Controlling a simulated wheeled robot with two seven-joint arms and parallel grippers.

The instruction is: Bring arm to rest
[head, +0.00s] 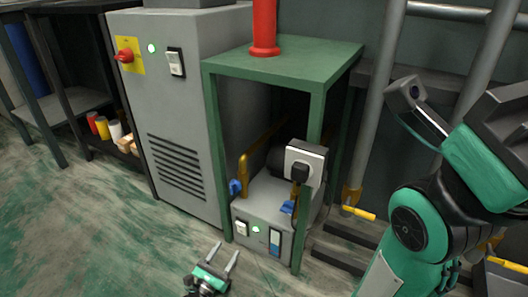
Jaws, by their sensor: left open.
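My left gripper (225,252) is at the bottom centre of the head view, low over the floor. Its two fingers are apart and nothing is between them. It is in front of the grey recharge unit (252,214) under the green table, apart from it. The unit has a lit green light, a white switch (241,228), blue valve handles (235,188) and a yellow pipe (243,168). A large green and black arm link of mine fills the right side. My right gripper does not show.
A red cylinder (264,25) stands on the table. A dark shelf (70,100) is at far left. The floor at lower left is clear.

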